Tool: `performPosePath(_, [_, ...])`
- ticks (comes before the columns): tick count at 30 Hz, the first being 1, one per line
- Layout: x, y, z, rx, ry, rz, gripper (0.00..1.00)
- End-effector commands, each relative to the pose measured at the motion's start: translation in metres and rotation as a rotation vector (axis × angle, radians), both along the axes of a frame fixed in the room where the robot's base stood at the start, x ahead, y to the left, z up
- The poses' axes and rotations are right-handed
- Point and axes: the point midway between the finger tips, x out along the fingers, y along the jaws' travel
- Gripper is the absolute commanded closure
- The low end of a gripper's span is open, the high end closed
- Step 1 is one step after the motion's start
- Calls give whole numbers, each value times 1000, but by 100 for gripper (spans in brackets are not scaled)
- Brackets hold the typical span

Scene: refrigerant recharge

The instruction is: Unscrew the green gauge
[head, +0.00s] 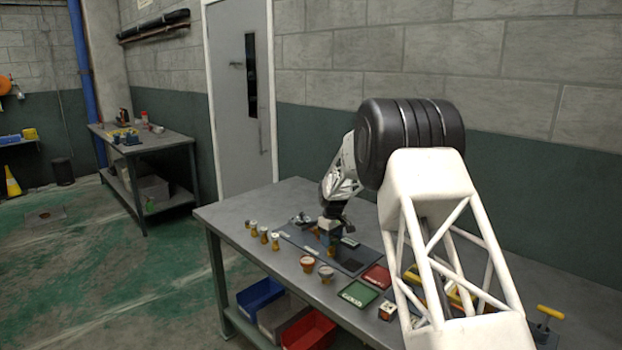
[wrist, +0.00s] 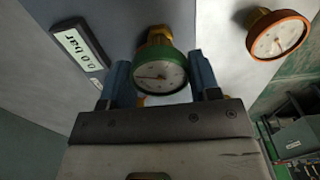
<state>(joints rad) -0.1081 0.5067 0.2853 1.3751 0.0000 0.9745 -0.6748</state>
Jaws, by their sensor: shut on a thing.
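The green gauge (wrist: 160,75) has a white dial, a green rim and a brass stem above it in the wrist view. My gripper (wrist: 160,82) has a blue finger on each side of this gauge and is shut on it. In the head view my gripper (head: 331,226) is low over the mat on the workbench, and the gauge between its fingers is too small to make out. The brass stem's far end touches or meets the grey surface; I cannot tell if it is threaded in.
An orange-rimmed gauge (wrist: 278,35) is at the upper right of the wrist view. A display reading 0.0 bar (wrist: 79,46) is at left. On the workbench (head: 235,212) stand several brass fittings (head: 264,235), a green tray (head: 358,293) and a red tray (head: 377,276).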

Motion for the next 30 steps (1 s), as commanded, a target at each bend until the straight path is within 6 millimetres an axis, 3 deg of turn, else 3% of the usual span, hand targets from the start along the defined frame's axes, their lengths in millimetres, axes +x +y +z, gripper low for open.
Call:
performPosePath(19, [0, 0, 0, 0, 0, 110, 66])
performPosePath(30, [0, 0, 0, 0, 0, 341, 66])
